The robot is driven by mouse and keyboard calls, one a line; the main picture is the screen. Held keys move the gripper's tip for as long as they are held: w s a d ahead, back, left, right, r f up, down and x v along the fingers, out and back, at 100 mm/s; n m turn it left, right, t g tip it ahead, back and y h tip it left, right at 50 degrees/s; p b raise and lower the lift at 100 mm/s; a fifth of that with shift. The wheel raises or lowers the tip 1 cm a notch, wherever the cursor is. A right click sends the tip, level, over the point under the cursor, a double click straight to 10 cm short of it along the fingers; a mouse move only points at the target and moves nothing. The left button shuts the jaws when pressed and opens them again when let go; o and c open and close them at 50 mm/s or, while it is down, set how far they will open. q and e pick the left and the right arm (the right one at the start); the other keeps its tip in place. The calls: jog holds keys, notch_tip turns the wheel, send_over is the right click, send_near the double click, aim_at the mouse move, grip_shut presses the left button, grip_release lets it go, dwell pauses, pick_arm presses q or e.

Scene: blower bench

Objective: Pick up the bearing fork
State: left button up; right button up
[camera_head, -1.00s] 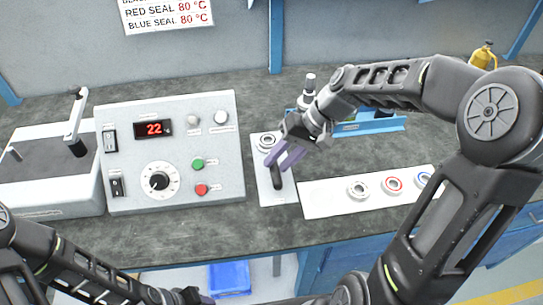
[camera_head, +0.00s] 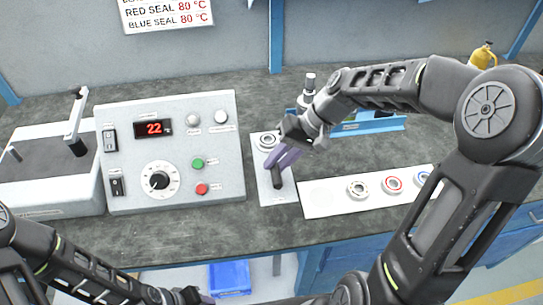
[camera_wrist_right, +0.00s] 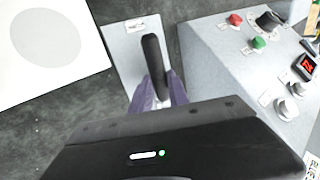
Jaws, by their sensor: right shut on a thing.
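The bearing fork (camera_head: 277,181) has a dark handle and lies on a small light plate (camera_head: 266,196) between the control box and the white bearing strip. In the right wrist view, its black handle (camera_wrist_right: 152,58) points away from my gripper. My right gripper (camera_head: 279,160), with purple fingers, is shut on the fork over the plate. The purple fingers (camera_wrist_right: 158,92) sit on both sides of it in the wrist view; the fork's far end is hidden by the gripper. My left gripper (camera_head: 196,296) shows only partly at the bottom edge, and its jaws are unclear.
The control box (camera_head: 180,150) reading 22 stands to the left. A white strip (camera_head: 322,198) with several bearings lies to the right. A bearing (camera_head: 267,140) sits at the plate's back end. A blue stand (camera_head: 378,124) is behind my right arm.

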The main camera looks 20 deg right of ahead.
grip_shut()
jog(key=shift+r, duration=0.1)
jog(key=shift+r, duration=0.25)
notch_tip(320, 180, up, 9)
jog(key=shift+r, duration=0.2)
dwell(0.3)
dwell(1.3)
